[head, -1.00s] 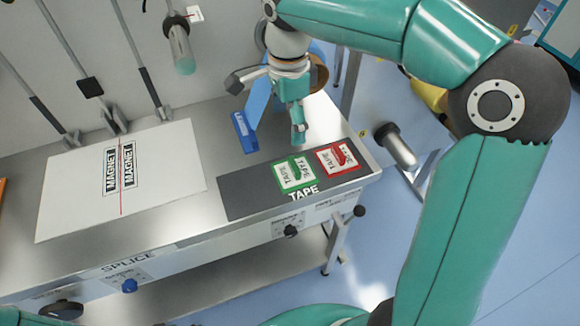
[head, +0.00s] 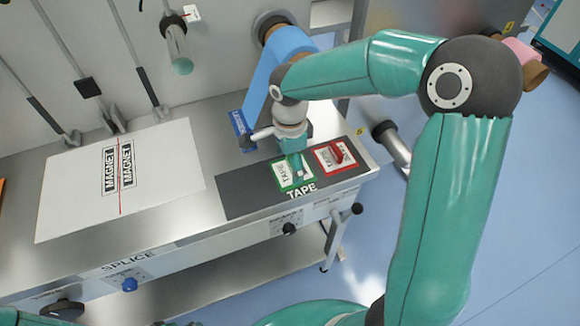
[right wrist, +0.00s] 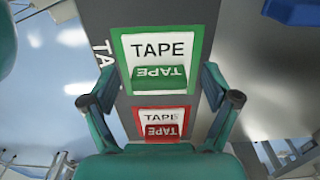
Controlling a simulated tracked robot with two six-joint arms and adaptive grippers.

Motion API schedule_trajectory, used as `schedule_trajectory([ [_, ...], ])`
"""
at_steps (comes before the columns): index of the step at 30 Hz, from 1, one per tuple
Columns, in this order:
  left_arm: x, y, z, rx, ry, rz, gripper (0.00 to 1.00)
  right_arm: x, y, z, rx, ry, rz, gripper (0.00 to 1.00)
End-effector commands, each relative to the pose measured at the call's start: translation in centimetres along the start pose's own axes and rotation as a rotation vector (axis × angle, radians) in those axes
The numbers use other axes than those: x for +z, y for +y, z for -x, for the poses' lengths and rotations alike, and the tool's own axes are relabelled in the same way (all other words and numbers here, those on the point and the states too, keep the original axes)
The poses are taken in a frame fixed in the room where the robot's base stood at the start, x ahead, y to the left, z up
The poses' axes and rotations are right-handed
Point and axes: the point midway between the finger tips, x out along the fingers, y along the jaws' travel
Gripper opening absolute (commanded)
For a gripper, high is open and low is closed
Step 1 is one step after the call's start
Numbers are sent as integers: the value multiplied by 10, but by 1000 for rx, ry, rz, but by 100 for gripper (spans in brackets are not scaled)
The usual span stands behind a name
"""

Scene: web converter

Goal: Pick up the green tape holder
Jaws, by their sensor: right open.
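The green tape holder (right wrist: 160,75) sits in a green-framed square marked TAPE on the dark tape panel. In the head view, part of its green square (head: 282,172) shows, with my right gripper (head: 298,176) above and over it. In the right wrist view, my right gripper (right wrist: 160,100) is open and empty, its fingers apart on either side of the panel strip. The green holder lies ahead, between and beyond the fingertips. Whether the fingers touch the panel cannot be told. My left gripper is not in view.
A red tape holder (head: 337,157) in a red-framed square lies close beside the green one. A blue block (head: 241,128) and a blue web strip (head: 268,75) stand behind my right gripper. The white magnet sheet (head: 75,185) covers the table's left part.

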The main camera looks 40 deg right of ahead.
Motion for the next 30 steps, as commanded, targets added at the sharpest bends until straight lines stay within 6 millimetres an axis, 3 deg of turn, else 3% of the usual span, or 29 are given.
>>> schedule_trajectory([
  [8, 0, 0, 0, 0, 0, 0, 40, 0, 0, -4, -2, -1, -1, 88],
  [19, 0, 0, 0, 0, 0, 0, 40, 0, 0, -3, -2, -1, 0, 26],
  [30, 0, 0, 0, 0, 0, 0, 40, 0, -1, 0, -3, -1, 0, 25],
])
